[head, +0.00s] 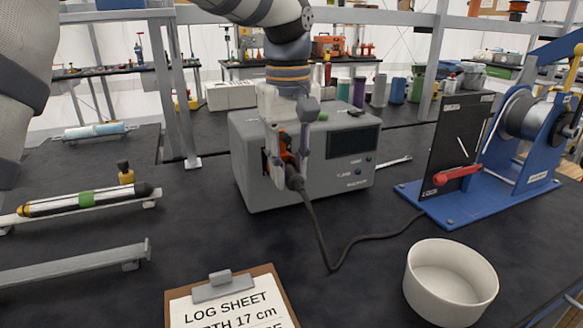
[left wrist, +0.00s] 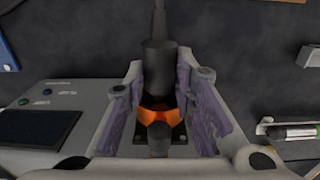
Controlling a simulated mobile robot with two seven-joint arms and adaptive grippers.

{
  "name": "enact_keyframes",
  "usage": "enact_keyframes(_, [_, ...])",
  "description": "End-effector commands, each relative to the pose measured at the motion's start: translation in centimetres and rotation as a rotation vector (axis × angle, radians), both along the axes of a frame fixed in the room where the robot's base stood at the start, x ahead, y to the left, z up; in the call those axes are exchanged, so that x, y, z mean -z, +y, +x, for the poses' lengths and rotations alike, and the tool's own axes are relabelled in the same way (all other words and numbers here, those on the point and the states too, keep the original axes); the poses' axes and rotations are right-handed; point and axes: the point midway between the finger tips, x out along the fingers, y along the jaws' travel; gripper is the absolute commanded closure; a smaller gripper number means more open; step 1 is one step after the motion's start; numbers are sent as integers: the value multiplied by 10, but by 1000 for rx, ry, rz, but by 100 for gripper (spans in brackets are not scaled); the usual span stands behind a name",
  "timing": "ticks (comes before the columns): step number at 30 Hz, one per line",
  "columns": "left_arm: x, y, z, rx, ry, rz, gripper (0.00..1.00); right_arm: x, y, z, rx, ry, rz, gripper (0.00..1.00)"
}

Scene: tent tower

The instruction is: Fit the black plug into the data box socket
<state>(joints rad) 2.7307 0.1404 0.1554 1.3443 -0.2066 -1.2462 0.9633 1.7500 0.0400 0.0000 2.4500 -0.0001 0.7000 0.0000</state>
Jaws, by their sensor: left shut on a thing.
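The grey data box (head: 350,150) stands on the dark bench in the middle of the head view. My left gripper (head: 289,160) points down at the box's front left side and is shut on the black plug (head: 294,180). In the left wrist view the plug (left wrist: 158,65) lies between the purple finger pads, with an orange collar (left wrist: 158,113) towards the box. The dark socket plate (left wrist: 178,138) with screws shows just beyond the collar. The plug's front end is at the plate; I cannot tell whether it is inside the socket. My right gripper is not in view.
A black cable (head: 345,252) runs from the plug across the bench towards the blue reel stand (head: 465,200). A white bowl (head: 450,283) and a log sheet clipboard (head: 228,302) are at the front. Metal rails (head: 75,262) lie at left. The bench between box and clipboard is mostly clear.

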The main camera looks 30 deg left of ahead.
Motion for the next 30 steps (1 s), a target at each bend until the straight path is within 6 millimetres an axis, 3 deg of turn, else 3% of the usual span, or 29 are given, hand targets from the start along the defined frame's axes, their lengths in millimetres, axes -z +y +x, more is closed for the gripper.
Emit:
enact_keyframes(10, [0,3,2,-1,-2,1,100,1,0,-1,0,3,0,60])
enact_keyframes(11, [0,3,2,-1,-3,2,70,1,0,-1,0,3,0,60])
enact_keyframes(13, [0,3,2,-1,-3,2,54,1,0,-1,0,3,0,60])
enact_keyframes(25, [-2,4,2,-2,-4,4,53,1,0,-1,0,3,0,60])
enact_keyframes(30, [-32,4,3,-2,-9,5,53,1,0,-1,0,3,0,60])
